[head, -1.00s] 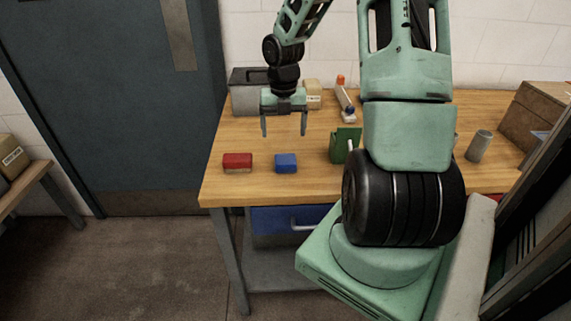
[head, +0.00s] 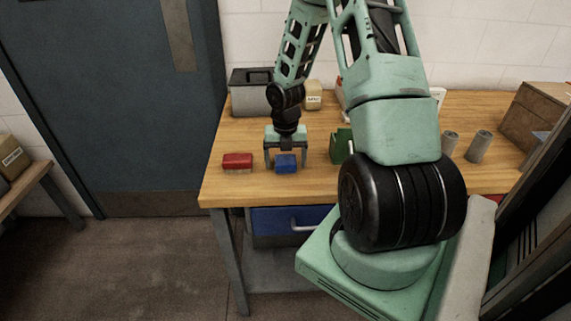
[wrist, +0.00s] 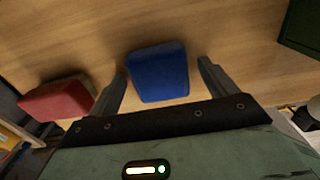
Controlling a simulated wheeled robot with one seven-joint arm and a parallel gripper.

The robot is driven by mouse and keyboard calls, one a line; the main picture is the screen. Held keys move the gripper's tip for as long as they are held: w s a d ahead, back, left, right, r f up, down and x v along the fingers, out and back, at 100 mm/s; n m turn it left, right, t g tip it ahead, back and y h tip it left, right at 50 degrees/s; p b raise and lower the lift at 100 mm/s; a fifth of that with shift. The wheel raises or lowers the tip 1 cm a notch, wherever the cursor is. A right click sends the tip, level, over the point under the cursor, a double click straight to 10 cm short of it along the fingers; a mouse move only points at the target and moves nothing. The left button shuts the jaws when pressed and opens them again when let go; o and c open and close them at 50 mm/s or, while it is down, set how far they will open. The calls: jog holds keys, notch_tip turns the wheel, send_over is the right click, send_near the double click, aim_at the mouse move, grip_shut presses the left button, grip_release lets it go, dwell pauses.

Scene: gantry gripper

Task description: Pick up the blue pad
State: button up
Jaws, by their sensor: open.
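The blue pad (head: 286,163) lies on the wooden table near its front edge. In the wrist view the blue pad (wrist: 158,72) sits between the two fingers, with a gap on either side. My gripper (head: 286,160) is open and low over the table, pointing down, with a finger on each side of the pad. The fingers also show in the wrist view (wrist: 163,82). I cannot tell whether the fingertips reach the table.
A red pad (head: 238,161) lies just left of my gripper; it is also in the wrist view (wrist: 58,99). A green box (head: 341,146) stands to the right. A grey toolbox (head: 251,97) and a small carton (head: 313,95) are behind. Grey cylinders (head: 479,147) stand further right.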

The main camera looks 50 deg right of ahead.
aim_at(285, 159)
jog(key=shift+c, duration=0.4)
jog(key=c, duration=1)
notch_tip(285, 159, up, 10)
jog(key=shift+f+p, duration=0.2)
jog(key=shift+p, duration=0.1)
jog(key=shift+r, duration=0.25)
jog(key=shift+o, duration=0.4)
